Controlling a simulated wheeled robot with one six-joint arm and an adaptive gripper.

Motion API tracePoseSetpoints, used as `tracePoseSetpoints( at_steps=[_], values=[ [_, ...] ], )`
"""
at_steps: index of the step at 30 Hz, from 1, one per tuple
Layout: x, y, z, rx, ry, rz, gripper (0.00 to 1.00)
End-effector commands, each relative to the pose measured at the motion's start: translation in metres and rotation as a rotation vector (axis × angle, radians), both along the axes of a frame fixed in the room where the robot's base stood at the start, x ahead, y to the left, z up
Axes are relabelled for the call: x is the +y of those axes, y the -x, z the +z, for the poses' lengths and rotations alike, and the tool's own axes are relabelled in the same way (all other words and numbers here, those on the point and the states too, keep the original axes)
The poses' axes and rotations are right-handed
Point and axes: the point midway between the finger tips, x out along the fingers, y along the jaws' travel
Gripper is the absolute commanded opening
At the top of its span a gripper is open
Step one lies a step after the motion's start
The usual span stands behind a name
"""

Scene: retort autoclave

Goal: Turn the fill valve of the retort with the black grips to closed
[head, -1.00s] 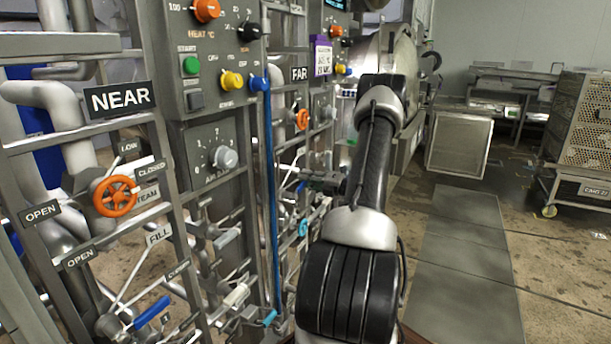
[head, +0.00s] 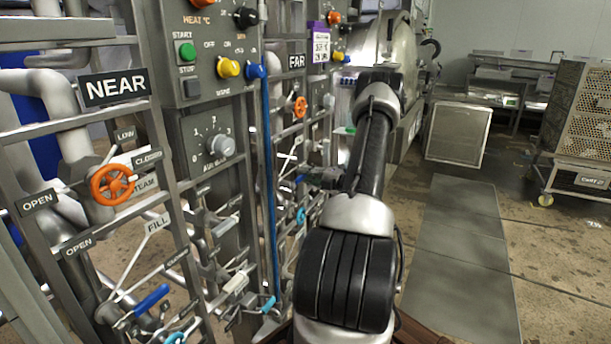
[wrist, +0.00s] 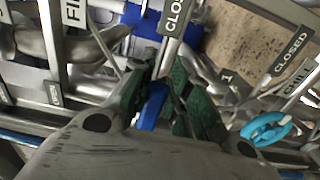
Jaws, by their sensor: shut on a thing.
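In the wrist view, a blue lever handle (wrist: 151,106) sits between the green-padded fingers of my gripper (wrist: 156,94), which is shut on it. A FILL plate (wrist: 75,12) and a CLOSED plate (wrist: 173,16) are close to it. In the head view, my gripper (head: 320,178) reaches the pipework below the FAR sign (head: 297,62); a bit of blue shows at its tip. Most of this valve is hidden there. Another blue lever (head: 152,299) is by the FILL plate under the NEAR sign (head: 115,87). I cannot make out black grips.
A turquoise handle (wrist: 266,128) by a CHILL plate (wrist: 301,80) is close on the right in the wrist view. An orange handwheel (head: 112,185) and a blue vertical pipe (head: 270,190) are left of my arm.

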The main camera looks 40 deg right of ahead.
Motion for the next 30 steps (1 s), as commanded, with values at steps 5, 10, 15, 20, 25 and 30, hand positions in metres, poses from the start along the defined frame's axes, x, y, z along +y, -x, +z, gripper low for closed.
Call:
tracePoseSetpoints(
  at_steps=[5, 10, 15, 20, 25, 30],
  values=[
    [0.0, 0.001, -0.003, 0.006, -0.003, -0.001, 0.34],
    [0.0, 0.001, -0.002, 0.004, -0.002, -0.001, 0.41],
    [0.0, 0.001, -0.001, 0.002, 0.0, 0.0, 0.41],
    [-0.006, 0.014, -0.001, 0.001, -0.001, -0.003, 0.41],
    [-0.019, 0.049, -0.001, 0.003, -0.001, -0.005, 0.41],
    [-0.031, 0.084, -0.001, 0.003, -0.001, -0.005, 0.41]
  ],
)
